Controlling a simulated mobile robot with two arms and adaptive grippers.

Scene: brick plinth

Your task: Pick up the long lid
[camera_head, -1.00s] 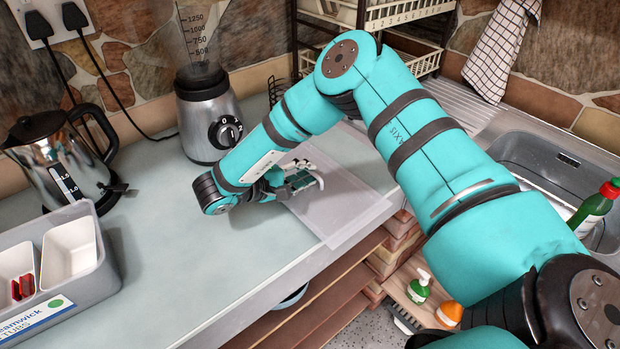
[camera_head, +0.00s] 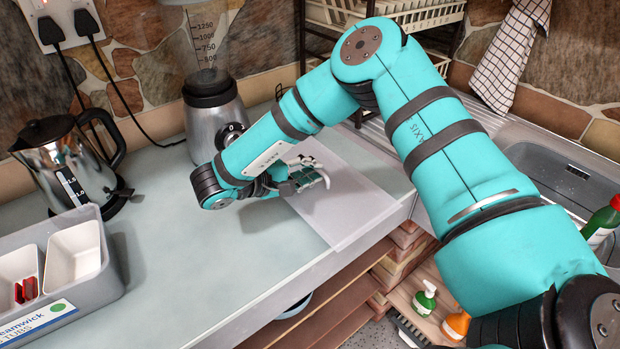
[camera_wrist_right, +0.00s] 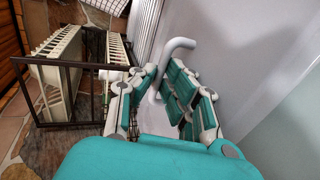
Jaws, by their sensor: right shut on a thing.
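The long lid (camera_head: 357,215) is a flat, pale, translucent panel at the right end of the counter, its near end by the front edge. It also fills much of the wrist view (camera_wrist_right: 235,45). I cannot tell whether it rests on the counter or is slightly raised. Its curved white handle (camera_wrist_right: 176,46) stands up between the fingers of my right gripper (camera_wrist_right: 166,82). My right gripper (camera_head: 305,178) is shut on this handle, low over the lid. My arm hides the lid's far part. My left gripper is not in view.
A blender (camera_head: 212,110) stands behind my right forearm. A kettle (camera_head: 70,165) and a grey caddy with white tubs (camera_head: 100,270) stand at the left. A dish rack (camera_head: 385,14) is at the back and a sink (camera_head: 560,175) at the right. The middle counter is clear.

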